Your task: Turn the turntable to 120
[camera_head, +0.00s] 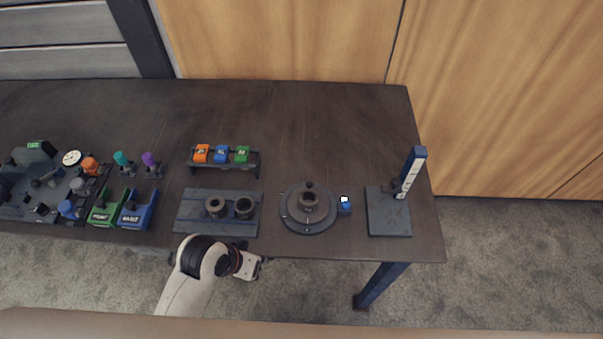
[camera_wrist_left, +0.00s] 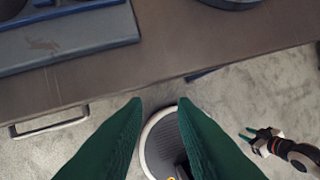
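The turntable (camera_head: 290,217) is a round dark grey disc near the table's front edge, with a flanged ring-shaped part (camera_head: 309,202) at its middle and a small dark knob (camera_head: 309,185) at its far side. A small blue box with a white display (camera_head: 344,205) sits at its right; the reading is too small to tell. My left gripper (camera_head: 255,268) is in front of the table edge, left of and nearer than the turntable. In the left wrist view its green fingers (camera_wrist_left: 160,103) are apart and empty. My right gripper (camera_wrist_left: 247,138) shows there over the floor, fingers apart.
A dark board with two ring parts (camera_head: 188,215) lies left of the turntable. Behind it stands a rack with orange, blue and green blocks (camera_head: 221,154). A plate with an upright blue-and-white post (camera_head: 389,222) stands right. The table's back is clear.

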